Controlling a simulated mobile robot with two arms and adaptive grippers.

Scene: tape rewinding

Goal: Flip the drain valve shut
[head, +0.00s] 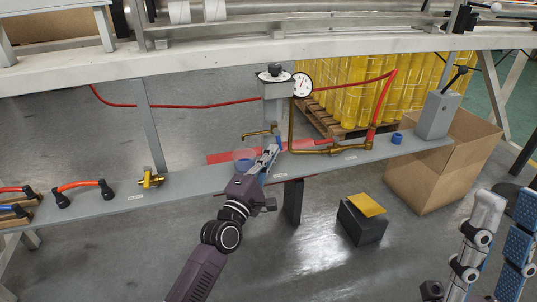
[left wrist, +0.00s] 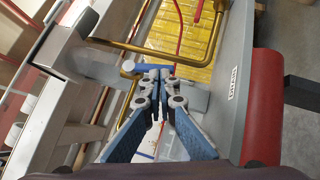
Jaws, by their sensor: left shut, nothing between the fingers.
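My left gripper (head: 270,153) is shut and empty over the grey shelf, beside the brass pipework. In the left wrist view its fingertips (left wrist: 157,74) meet at a small blue handle (left wrist: 150,68) below a brass pipe. The handle seems to be the drain valve's lever; the fingers hide part of it, and I cannot tell whether they touch it or how far it is turned. A brass pipe (head: 292,125) rises to a round gauge (head: 302,84). My right gripper (head: 503,230) is at the lower right, partly cut off; its opening is unclear.
A blue ring (head: 397,138) and a grey lever box (head: 438,115) are to the right.

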